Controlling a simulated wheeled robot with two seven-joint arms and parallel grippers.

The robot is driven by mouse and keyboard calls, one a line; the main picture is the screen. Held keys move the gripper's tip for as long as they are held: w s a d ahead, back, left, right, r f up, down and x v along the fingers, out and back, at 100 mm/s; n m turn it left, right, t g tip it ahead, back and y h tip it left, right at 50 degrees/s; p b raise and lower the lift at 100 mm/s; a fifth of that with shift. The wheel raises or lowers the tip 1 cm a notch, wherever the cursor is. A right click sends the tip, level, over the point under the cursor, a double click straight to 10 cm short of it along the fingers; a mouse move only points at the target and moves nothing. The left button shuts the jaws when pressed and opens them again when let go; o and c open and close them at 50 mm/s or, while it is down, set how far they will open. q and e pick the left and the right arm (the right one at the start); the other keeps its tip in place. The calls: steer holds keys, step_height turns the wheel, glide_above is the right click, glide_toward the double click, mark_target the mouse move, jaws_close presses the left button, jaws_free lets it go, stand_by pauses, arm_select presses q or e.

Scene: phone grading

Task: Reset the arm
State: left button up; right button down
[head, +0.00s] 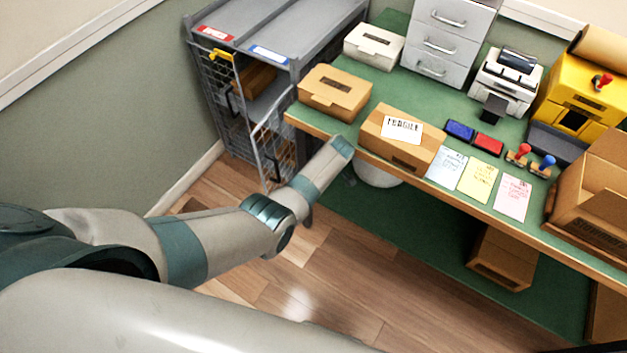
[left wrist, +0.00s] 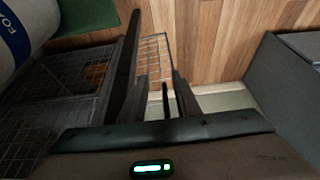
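My left arm (head: 230,235) comes in from the left in the head view and reaches toward the table's near left corner. Its gripper is hidden behind its own links there. In the left wrist view my left gripper (left wrist: 160,80) shows two dark fingers with a gap between them, and it looks open. A wire mesh panel (left wrist: 155,55) and wood floor lie beyond the fingers. A thin dark upright shows in the gap; I cannot tell whether the fingers touch it. My right gripper is not in view.
A grey cabinet (head: 290,38) with open wire doors (head: 270,140) stands left of the green table (head: 400,85). The table holds a FRAGILE carton (head: 385,150), a plain carton (head: 335,90), a printer (head: 507,80) and stamps. Floor (head: 330,260) in front is clear.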

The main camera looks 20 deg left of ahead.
arm_select(q)
steer(key=shift+d, duration=0.1)
stand_by(0.4)
steer(key=s+f+m+h+b, duration=0.3)
steer(key=s+f+m, duration=0.7)
steer(key=s+f, duration=1.6)
steer(key=s+a+f+m, duration=0.1)
steer(key=s+f+m, duration=0.1)
steer(key=s, duration=0.8)
steer(key=s+a+f+m+h+b, duration=0.1)
steer(key=s+f+m, duration=0.2)
steer(key=s, duration=0.7)
steer(key=s+a+f+m+b, duration=0.1)
steer(key=s+f+m, duration=0.2)
steer(key=s, duration=0.8)
steer(key=shift+a+h, duration=0.2)
steer(key=shift+h, duration=0.1)
